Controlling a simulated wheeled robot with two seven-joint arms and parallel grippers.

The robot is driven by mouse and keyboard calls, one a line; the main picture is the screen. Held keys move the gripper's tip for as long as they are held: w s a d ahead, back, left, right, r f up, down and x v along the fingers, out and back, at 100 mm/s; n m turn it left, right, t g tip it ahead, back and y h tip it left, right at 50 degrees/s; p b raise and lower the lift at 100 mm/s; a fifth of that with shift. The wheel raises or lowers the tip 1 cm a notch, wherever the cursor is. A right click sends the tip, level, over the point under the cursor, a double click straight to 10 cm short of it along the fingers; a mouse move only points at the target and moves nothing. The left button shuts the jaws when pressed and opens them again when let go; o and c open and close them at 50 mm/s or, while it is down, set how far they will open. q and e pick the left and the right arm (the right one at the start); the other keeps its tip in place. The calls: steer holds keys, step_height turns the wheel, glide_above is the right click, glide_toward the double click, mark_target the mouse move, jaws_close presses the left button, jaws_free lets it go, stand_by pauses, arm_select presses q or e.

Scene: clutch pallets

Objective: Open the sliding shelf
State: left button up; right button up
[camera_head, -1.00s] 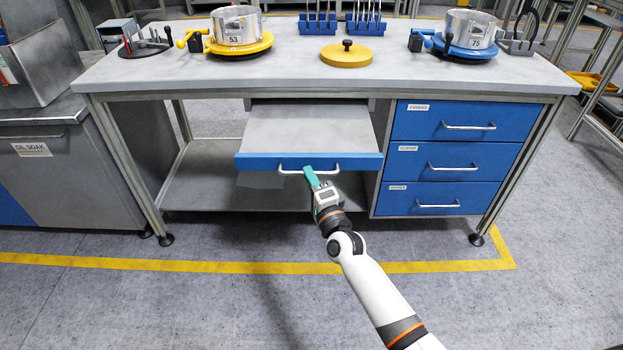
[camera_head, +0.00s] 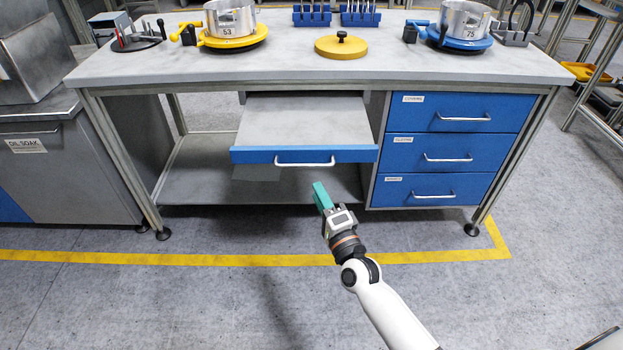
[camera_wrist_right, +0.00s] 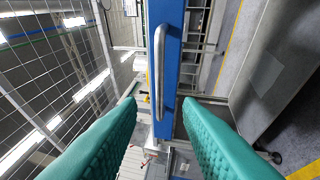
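The sliding shelf (camera_head: 305,122) is pulled out from under the workbench, its grey top showing and its blue front edge standing out past the bench. A silver bar handle (camera_head: 305,161) is on that front; it also shows in the right wrist view (camera_wrist_right: 160,70). My right gripper (camera_head: 321,195), with teal fingers, is below and to the right of the handle, apart from it. In the right wrist view its fingers (camera_wrist_right: 160,125) are spread wide with nothing between them, the handle ahead of them. My left gripper is not in view.
The workbench (camera_head: 300,70) carries yellow and blue pallets, a yellow disc and blue tool racks. Three blue drawers (camera_head: 453,157) on the right are shut. An oil soak cabinet (camera_head: 70,170) stands left. The floor in front is clear.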

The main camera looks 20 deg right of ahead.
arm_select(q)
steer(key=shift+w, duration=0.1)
arm_select(e)
steer(key=v, duration=0.3)
steer(key=shift+s+f, duration=0.1)
steer(key=shift+s, duration=0.3)
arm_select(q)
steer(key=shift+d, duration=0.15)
